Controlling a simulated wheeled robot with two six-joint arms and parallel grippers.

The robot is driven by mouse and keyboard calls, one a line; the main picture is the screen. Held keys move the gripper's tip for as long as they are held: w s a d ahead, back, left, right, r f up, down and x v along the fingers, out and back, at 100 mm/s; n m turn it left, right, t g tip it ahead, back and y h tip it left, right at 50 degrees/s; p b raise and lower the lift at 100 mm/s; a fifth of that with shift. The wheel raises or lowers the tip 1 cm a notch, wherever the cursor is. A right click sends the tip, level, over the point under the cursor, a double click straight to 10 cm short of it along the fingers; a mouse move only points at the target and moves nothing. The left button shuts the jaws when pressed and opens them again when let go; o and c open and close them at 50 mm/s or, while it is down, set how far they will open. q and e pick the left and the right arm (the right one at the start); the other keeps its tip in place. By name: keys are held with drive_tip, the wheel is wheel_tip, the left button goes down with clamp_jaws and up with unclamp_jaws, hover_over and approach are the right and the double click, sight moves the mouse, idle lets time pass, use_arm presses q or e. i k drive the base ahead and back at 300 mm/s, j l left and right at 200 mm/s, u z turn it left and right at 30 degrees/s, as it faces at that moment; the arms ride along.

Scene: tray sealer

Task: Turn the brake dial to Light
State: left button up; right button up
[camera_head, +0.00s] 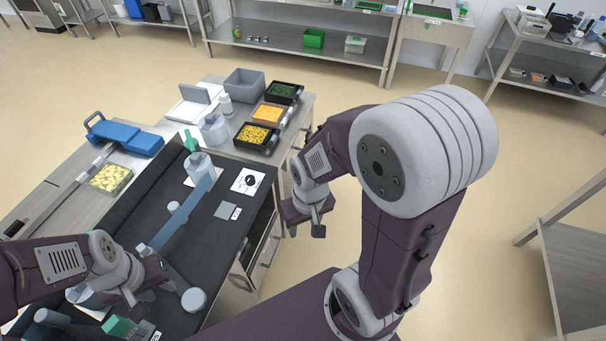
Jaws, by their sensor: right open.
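What looks like the brake dial (249,180) is a small dark round knob on a white plate, on the dark worktop near its right edge. The markings on the plate are too small to read, so its setting cannot be told. My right gripper (305,226) is open and empty. It hangs to the right of the worktop edge, apart from the dial. My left gripper (141,300) is over the near left part of the dark worktop, far from the dial. Its fingers are too unclear to tell open from shut.
A grey square plate (227,210) lies below the dial plate. Food trays (258,137) stand behind. Open floor lies right of the bench.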

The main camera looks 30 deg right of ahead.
sight(249, 179)
drive_tip(key=z, duration=0.4)
drive_tip(key=i+l+u, duration=0.45)
drive_tip(key=l, duration=0.2)
drive_tip(key=i+l+u, duration=0.25)
drive_tip(key=l, duration=0.15)
